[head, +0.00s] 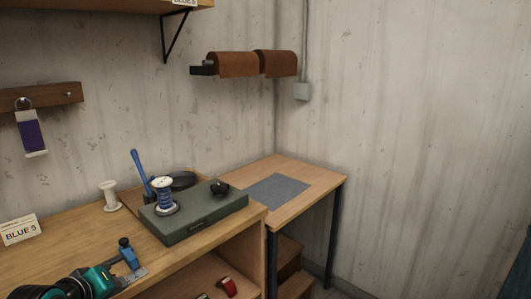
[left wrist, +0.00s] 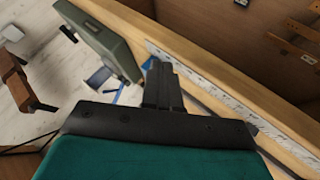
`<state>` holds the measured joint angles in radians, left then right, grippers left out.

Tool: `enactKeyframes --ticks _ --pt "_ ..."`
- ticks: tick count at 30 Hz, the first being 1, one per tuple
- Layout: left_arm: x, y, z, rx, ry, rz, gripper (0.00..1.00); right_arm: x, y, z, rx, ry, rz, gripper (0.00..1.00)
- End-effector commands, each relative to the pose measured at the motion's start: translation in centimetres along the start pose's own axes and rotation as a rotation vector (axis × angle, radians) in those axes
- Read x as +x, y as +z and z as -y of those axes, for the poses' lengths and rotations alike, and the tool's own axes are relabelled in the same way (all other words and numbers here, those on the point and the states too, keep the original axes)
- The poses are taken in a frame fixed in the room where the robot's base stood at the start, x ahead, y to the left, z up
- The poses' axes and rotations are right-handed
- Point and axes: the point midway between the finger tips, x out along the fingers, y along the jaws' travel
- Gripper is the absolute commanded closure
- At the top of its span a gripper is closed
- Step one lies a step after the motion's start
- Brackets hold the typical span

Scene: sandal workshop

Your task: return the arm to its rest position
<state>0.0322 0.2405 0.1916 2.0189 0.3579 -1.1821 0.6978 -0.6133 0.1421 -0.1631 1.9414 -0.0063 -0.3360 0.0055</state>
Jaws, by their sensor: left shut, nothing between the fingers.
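My left gripper (head: 139,272) is at the lower left of the head view, low over the front of the workbench and pointing right. Its teal and black body comes in from the bottom left corner. In the left wrist view its dark fingers (left wrist: 161,84) are together with nothing between them. A small blue tool (head: 127,252) shows just behind the fingers in the head view; I cannot tell whether they touch. My right gripper is out of view.
A green-grey box (head: 195,222) carrying a blue thread spool (head: 163,193) stands right of the gripper. A white spool (head: 109,196) and a BLUE 5 card (head: 19,230) are behind. A side table (head: 315,178) with a grey mat (head: 278,190) is mostly clear.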

Motion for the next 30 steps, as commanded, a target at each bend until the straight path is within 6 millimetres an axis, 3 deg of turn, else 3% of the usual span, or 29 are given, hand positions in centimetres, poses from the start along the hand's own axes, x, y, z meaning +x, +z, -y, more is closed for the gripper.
enactKeyframes --ticks 1,3,6,12,17,30 --pt "-0.8 4.2 1.2 0.119 -0.049 0.071 1.00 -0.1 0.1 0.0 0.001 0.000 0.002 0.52" --pt "-2.3 8.8 2.6 0.280 -0.103 0.157 1.00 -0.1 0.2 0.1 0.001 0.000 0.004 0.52" --pt "-4.9 14.1 4.2 0.473 -0.154 0.272 1.00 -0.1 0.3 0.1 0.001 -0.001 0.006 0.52" --pt "-10.1 20.9 6.3 0.740 -0.192 0.458 1.00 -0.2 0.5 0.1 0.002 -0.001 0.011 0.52" --pt "-14.3 24.5 7.4 0.900 -0.195 0.588 1.00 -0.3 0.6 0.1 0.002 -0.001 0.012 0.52" --pt "-6.4 26.1 7.2 0.927 -0.031 0.301 1.00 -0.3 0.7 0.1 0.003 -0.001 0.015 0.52"
